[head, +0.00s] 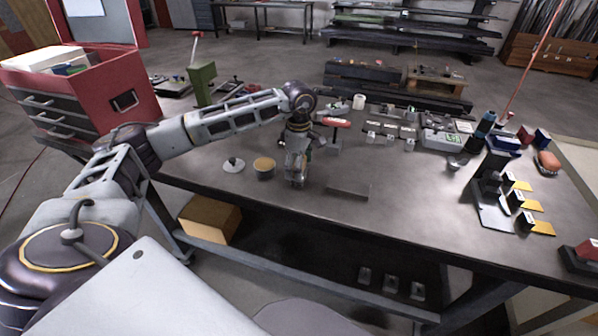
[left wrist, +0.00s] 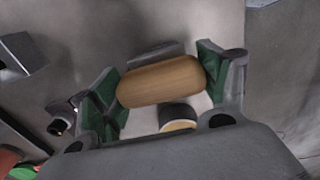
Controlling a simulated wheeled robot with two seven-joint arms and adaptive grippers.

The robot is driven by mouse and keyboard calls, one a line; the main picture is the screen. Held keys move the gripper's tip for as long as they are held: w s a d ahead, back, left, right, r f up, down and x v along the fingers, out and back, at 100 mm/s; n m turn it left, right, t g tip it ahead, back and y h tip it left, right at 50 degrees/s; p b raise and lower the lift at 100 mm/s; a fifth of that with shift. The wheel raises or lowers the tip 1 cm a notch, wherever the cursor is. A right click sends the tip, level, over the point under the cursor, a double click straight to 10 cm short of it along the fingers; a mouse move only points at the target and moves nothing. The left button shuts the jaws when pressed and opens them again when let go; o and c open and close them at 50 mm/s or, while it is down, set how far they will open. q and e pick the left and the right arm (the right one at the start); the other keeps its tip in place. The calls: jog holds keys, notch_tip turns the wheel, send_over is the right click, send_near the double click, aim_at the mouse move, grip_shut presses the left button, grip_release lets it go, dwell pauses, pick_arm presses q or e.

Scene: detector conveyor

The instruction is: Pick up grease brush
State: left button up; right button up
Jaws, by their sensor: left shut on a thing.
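In the left wrist view, the grease brush shows as a rounded wooden handle (left wrist: 158,82) lying crosswise between the green pads of my left gripper (left wrist: 160,88). The gripper is shut on this handle. The brush's lower part is hidden or too dark to make out. In the head view my left gripper (head: 296,180) points down over the near-middle part of the table, and the brush cannot be told apart from it there. My right gripper is in neither view.
A tan-topped round tin (head: 264,164) stands just left of the gripper, with a small white dish-like piece (head: 234,165) further left. A thin grey bar (head: 348,192) lies to the right on the dark table (head: 400,225). Devices and parts line the back and right.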

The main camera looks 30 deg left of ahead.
pick_arm(q)
jog(key=shift+r, duration=0.15)
jog(key=shift+r+b, duration=0.3)
jog(key=shift+r, duration=4.55)
jog(key=o, duration=0.4)
jog(key=shift+c, duration=1.1)
